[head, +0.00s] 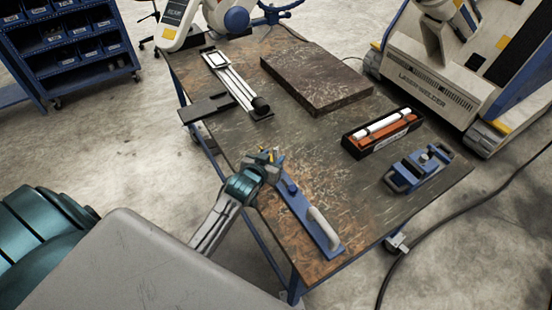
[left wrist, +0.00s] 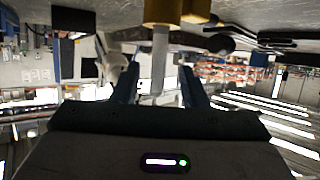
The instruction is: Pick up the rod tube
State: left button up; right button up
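My left gripper (head: 268,158) is over the near left edge of the workbench, beside the far end of a blue flat tool. In the left wrist view its two dark fingers (left wrist: 158,85) stand apart. A pale upright tube (left wrist: 159,58) with a brass-coloured part (left wrist: 172,12) at its top shows between them, with gaps on both sides. In the head view small yellow parts show at the fingertips, and the tube is mostly hidden by the gripper. A white rod (head: 388,124) lies in a black case (head: 357,145) farther right. My right gripper is not in view.
The blue tool (head: 305,220) with a white handle (head: 325,228) lies along the near edge. A dark slab (head: 315,78), a rail device (head: 232,80) and a blue clamp-like fixture (head: 420,168) are also on the workbench (head: 325,180). The bench middle is clear.

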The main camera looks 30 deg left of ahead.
aim_at(275, 157)
pick_arm(q)
jog(key=p+x, duration=0.2)
jog(key=x, duration=0.1)
jog(key=shift+w+f, duration=0.15)
jog(key=shift+w, duration=0.15)
jog(key=shift+w+f, duration=0.3)
jog(key=shift+w, duration=0.2)
jog(key=shift+c, duration=0.7)
grip_shut()
